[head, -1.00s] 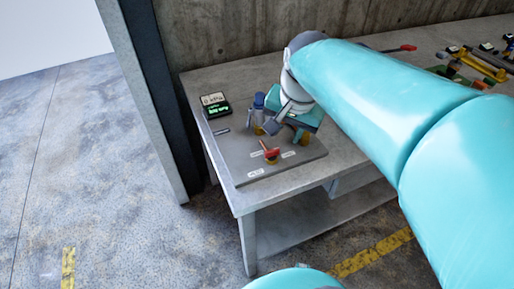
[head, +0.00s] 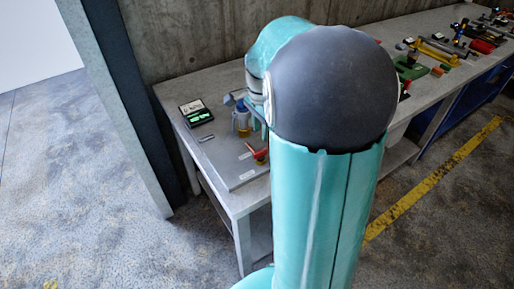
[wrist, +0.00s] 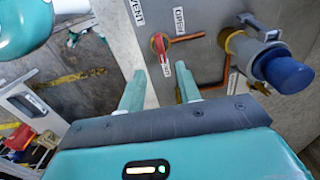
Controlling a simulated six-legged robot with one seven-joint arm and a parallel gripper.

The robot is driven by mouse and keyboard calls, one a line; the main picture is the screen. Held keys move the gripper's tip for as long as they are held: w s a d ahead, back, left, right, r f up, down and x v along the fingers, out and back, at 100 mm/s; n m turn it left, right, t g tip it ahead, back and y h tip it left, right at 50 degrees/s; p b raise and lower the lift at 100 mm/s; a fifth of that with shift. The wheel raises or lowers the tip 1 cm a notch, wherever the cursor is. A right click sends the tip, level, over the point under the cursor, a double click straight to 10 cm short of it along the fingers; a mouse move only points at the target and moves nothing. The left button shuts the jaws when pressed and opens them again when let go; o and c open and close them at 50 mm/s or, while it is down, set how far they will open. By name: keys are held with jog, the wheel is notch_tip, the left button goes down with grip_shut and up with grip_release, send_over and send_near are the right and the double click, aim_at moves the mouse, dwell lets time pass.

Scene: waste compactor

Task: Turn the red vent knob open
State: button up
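The red vent knob (head: 257,154) sits on a grey panel plate (head: 226,160) on the bench, partly hidden behind my arm in the head view. In the wrist view the red knob (wrist: 160,48) is a narrow handle on a copper-coloured pipe fitting, with white labels around it. My gripper (wrist: 160,90) shows two teal fingers spread apart with nothing between them. The knob lies beyond the fingertips, roughly in line with the gap, and appears apart from them. In the head view most of my gripper is hidden behind my arm.
A blue-capped fitting (wrist: 287,72) stands to the right of the knob in the wrist view. Several tools lie farther right along the bench. A concrete wall is behind it.

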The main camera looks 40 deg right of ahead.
aim_at(260, 150)
notch_tip(260, 150, down, 8)
jog(key=shift+f, duration=0.25)
jog(key=shift+a, duration=0.1)
jog(key=shift+c, duration=0.4)
grip_shut()
